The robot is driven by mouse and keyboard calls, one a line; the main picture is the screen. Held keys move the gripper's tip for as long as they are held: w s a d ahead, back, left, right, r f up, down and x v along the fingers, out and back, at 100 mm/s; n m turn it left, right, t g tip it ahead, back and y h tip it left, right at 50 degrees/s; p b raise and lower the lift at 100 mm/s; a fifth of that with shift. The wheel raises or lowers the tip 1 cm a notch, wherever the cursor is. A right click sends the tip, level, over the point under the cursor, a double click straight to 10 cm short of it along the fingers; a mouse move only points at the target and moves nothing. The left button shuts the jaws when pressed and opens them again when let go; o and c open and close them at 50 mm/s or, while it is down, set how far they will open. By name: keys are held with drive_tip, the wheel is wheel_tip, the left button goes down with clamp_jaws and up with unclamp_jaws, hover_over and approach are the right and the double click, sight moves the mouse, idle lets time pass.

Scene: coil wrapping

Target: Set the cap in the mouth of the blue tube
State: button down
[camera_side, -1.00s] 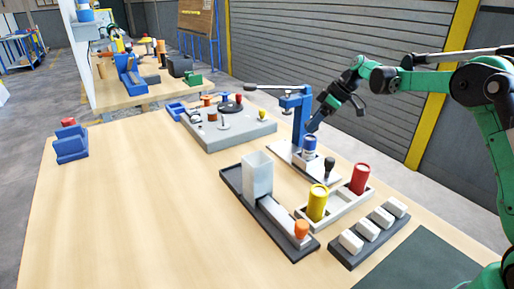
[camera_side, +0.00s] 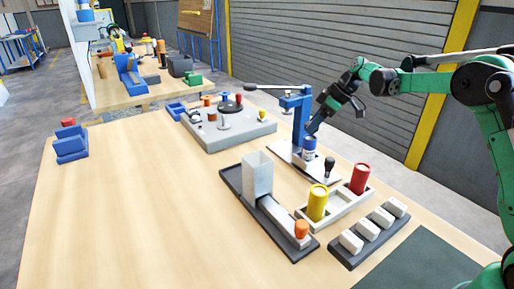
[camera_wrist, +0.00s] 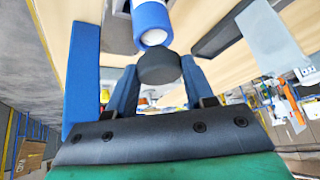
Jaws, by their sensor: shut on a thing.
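The blue tube (camera_side: 309,144) stands upright on a light base beside the blue press-like stand, with a pale band around it. In the wrist view the tube (camera_wrist: 152,22) shows its round end with a white inside. My gripper (camera_wrist: 160,74) is shut on the cap (camera_wrist: 159,67), a dark round piece between its blue fingers. The cap lies close to the tube's mouth in the wrist view; I cannot tell whether they touch.
The blue stand (camera_side: 302,112) rises close beside the tube. A black-knobbed piece (camera_side: 329,165) stands in front, with a yellow cylinder (camera_side: 317,203) and a red cylinder (camera_side: 359,179) in a pale tray. A white chute (camera_side: 257,175) is left.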

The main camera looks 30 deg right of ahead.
drive_tip(key=shift+f, duration=0.8)
idle(0.6)
drive_tip(key=shift+c, duration=1.2)
unclamp_jaws()
drive_tip(key=v, duration=0.5)
drive_tip(key=shift+s+d+r, duration=0.1)
drive_tip(key=shift+s+r, duration=0.05)
drive_tip(key=shift+r, duration=0.1)
drive_tip(key=s+a+r+m+h, duration=0.2)
drive_tip(key=s+a+r+m, duration=0.15)
drive_tip(key=s+a, duration=0.4)
drive_tip(key=s+a+f+m+t+h, duration=0.2)
drive_tip(key=s+a+f+m, duration=0.1)
drive_tip(key=s+a, duration=0.4)
drive_tip(key=s+f, duration=0.1)
drive_tip(key=s, duration=0.2)
drive_tip(key=shift+a+m+t, duration=0.25)
drive_tip(key=shift+m+t, duration=0.05)
drive_tip(key=shift+m, duration=0.05)
